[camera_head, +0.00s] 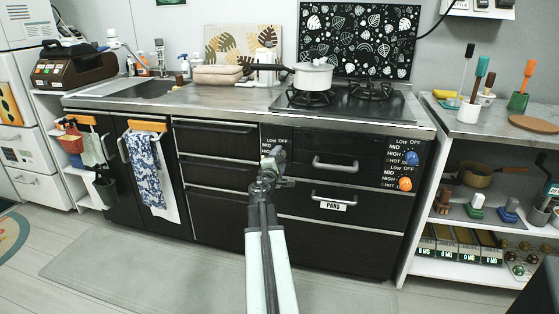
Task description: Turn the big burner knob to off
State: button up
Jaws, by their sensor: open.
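The stove front has a blue knob (411,158) and, below it, an orange knob (405,184) on its right panel. Printed LOW, OFF, MID, HIGH and HOT marks stand beside them. A left panel (272,138) also carries LOW, OFF and MID marks; any knob there is hidden behind my gripper. My gripper (276,153) is open, in front of this left panel. I cannot tell whether it touches anything. Which knob serves the big burner, and the exact knob settings, cannot be read.
A white pot (313,77) sits on the left burner of the black cooktop (345,101). Drawer handles (335,165) protrude between the panels. A shelf unit (470,226) stands at right. The grey floor mat (130,260) is clear. Towels hang at left.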

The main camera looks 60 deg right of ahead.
jog(key=v, duration=0.7)
jog(key=shift+a, duration=0.3)
jog(key=shift+s, duration=0.1)
